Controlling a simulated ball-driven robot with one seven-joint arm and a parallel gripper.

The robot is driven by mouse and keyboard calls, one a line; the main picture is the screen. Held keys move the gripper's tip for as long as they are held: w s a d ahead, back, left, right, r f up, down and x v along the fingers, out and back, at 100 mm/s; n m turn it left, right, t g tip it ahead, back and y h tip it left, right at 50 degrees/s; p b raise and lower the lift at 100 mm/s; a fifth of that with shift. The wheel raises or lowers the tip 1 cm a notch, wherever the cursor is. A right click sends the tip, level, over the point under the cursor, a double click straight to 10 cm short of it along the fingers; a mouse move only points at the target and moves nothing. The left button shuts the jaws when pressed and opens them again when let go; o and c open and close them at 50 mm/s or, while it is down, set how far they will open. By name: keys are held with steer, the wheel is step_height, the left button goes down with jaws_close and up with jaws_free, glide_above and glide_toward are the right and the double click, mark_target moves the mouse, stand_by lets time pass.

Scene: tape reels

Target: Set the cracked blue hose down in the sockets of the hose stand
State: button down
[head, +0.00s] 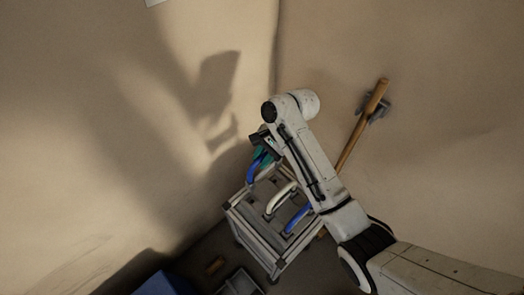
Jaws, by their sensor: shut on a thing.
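My gripper (263,151) is over the left part of the hose stand (238,211), shut on a blue hose (252,171). I take this for the cracked blue hose, but no crack can be made out at this size. The hose hangs below the fingers at the stand's back left. Teal shows beside it at the fingers. I cannot tell whether its ends touch the stand or its sockets. A white curved hose (281,198) and a second blue hose (297,219) stand on the top, to the right of the held one. My arm hides the stand's right side.
A wooden-handled tool (360,128) leans against the wall to the right, behind my arm. A grey bin (240,283) and a blue box (160,284) are on the floor in front. A small brown thing (215,266) lies nearby. Bare walls close in behind the stand.

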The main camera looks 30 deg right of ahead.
step_height(320, 180, down, 8)
steer(key=b, duration=0.4)
steer(key=shift+r, duration=0.15)
steer(key=shift+f+p, duration=0.2)
steer(key=shift+p, duration=0.15)
stand_by(1.1)
steer(key=shift+f+b, duration=0.4)
steer(key=shift+f, duration=1.05)
stand_by(0.8)
steer(key=c, duration=0.9)
jaws_free()
steer(key=v, duration=1)
steer(key=shift+r, duration=0.4)
